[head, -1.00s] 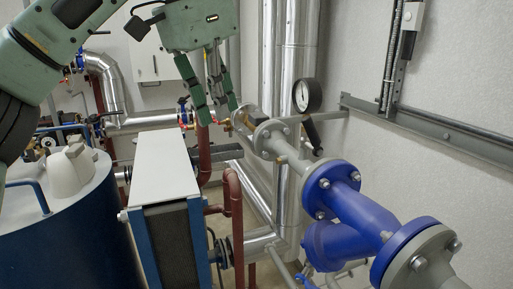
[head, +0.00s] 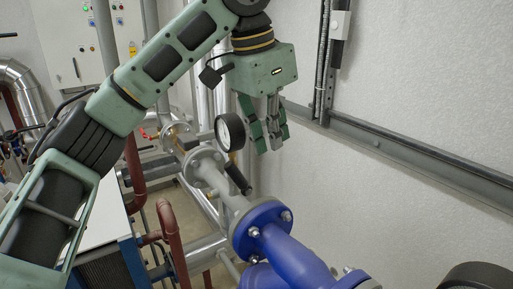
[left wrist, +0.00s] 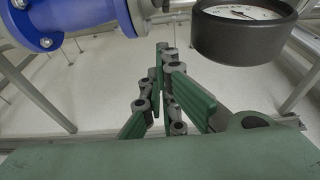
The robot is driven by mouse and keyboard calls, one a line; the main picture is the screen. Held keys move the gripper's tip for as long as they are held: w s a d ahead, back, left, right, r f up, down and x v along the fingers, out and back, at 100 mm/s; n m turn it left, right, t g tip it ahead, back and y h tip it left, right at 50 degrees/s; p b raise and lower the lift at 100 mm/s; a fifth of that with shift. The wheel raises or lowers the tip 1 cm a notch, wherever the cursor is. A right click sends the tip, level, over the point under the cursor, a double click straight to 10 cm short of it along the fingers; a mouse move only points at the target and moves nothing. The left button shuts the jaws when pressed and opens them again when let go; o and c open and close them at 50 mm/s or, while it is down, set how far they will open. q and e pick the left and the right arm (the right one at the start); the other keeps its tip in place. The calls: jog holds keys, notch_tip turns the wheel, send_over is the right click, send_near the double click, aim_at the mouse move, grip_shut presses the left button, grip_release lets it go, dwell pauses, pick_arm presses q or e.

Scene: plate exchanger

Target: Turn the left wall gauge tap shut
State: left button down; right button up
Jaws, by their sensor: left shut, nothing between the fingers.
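A round gauge with a black case and a white face (head: 230,131) stands above the grey pipe. A black bar-like handle (head: 238,178) slants below it; I cannot tell for certain whether this is the gauge tap. My left gripper (head: 268,146) is shut and empty, fingers pointing down, beside and to the right of the gauge. In the left wrist view the shut fingers (left wrist: 163,62) are in the middle and the gauge (left wrist: 245,38) is at the upper right. The tap is not clear in that view. My right gripper is not in view.
A grey flanged pipe (head: 234,202) runs to a blue flange and body (head: 290,258) at the front. A grey rail (head: 400,150) crosses the white wall on the right. Brown pipes (head: 170,235) and a cabinet (head: 72,45) are on the left.

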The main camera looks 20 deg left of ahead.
aim_at(240, 180)
pick_arm(q)
jog(key=s+a, duration=0.1)
jog(key=s+a+f+p, duration=0.1)
jog(key=shift+s+f, duration=0.3)
jog(key=shift+s, duration=0.1)
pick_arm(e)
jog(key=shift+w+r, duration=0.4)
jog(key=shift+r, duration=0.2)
pick_arm(q)
jog(key=shift+w, duration=0.15)
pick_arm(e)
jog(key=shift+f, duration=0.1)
